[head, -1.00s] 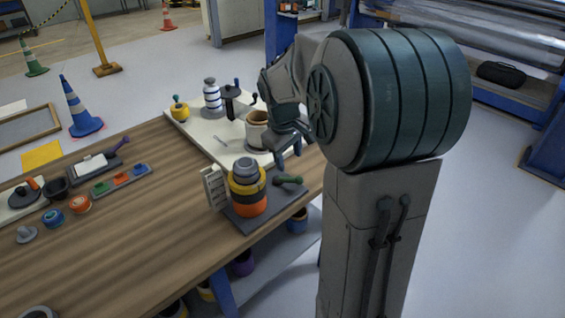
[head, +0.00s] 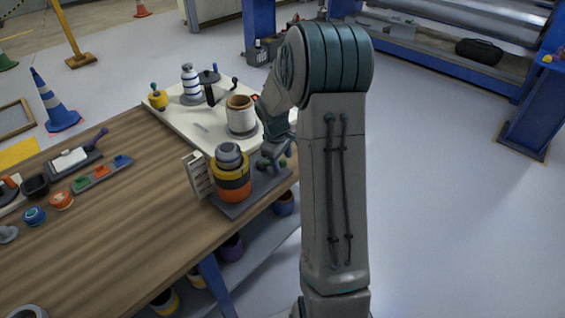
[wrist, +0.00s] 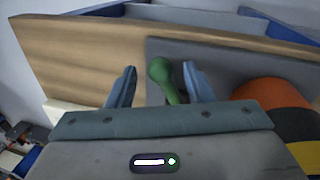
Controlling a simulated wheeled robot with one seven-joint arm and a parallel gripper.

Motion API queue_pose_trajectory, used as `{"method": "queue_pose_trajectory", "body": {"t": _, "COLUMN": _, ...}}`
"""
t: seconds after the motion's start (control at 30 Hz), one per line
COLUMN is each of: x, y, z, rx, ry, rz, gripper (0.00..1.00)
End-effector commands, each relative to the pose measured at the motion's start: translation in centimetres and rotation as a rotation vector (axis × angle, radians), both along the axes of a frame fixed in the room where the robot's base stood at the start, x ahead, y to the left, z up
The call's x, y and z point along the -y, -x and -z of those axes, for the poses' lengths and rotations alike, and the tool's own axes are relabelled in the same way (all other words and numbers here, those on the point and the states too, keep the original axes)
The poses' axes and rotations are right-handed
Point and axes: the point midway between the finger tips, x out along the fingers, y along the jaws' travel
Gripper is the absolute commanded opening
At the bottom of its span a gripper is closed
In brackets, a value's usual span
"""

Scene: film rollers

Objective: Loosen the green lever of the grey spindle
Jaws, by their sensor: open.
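The green lever (wrist: 164,80) stands over a dark grey base plate (head: 234,207), its rounded knob and stem showing in the wrist view. My gripper (wrist: 160,72) is open, one finger on each side of the lever, with gaps showing. In the head view my gripper (head: 275,160) is over the plate's right side and hides much of the lever. A grey cylinder top (head: 229,155), seemingly the spindle, rises from a stack of yellow, black and orange rings (head: 233,186) on the plate. The stack stands to the right of my gripper in the wrist view.
A pale slatted piece (head: 198,175) stands left of the stack. Behind is a white board (head: 187,125) with a brown-topped pot (head: 241,116) and a striped bottle (head: 190,84). The table's right edge is close to my gripper. The wooden table's (head: 130,220) front is mostly clear.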

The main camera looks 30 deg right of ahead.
Motion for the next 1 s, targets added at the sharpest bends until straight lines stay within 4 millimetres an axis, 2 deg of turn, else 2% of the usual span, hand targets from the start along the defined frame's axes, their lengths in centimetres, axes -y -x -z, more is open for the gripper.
{"method": "queue_pose_trajectory", "body": {"t": 0.03, "x": 0.1, "y": 0.0, "z": 0.8, "rx": -0.003, "ry": -0.001, "rz": 0.000, "gripper": 0.47}}
{"method": "queue_pose_trajectory", "body": {"t": 0.2, "x": 0.3, "y": -0.2, "z": 2.1, "rx": 0.000, "ry": 0.000, "rz": -0.001, "gripper": 0.47}}
{"method": "queue_pose_trajectory", "body": {"t": 0.53, "x": 0.4, "y": -0.2, "z": 2.3, "rx": 0.000, "ry": 0.001, "rz": 0.000, "gripper": 0.47}}
{"method": "queue_pose_trajectory", "body": {"t": 0.7, "x": 0.4, "y": -0.3, "z": 2.3, "rx": 0.001, "ry": 0.000, "rz": 0.000, "gripper": 0.00}}
{"method": "queue_pose_trajectory", "body": {"t": 1.0, "x": -0.3, "y": -0.6, "z": 2.3, "rx": 0.001, "ry": 0.000, "rz": -0.038, "gripper": 0.00}}
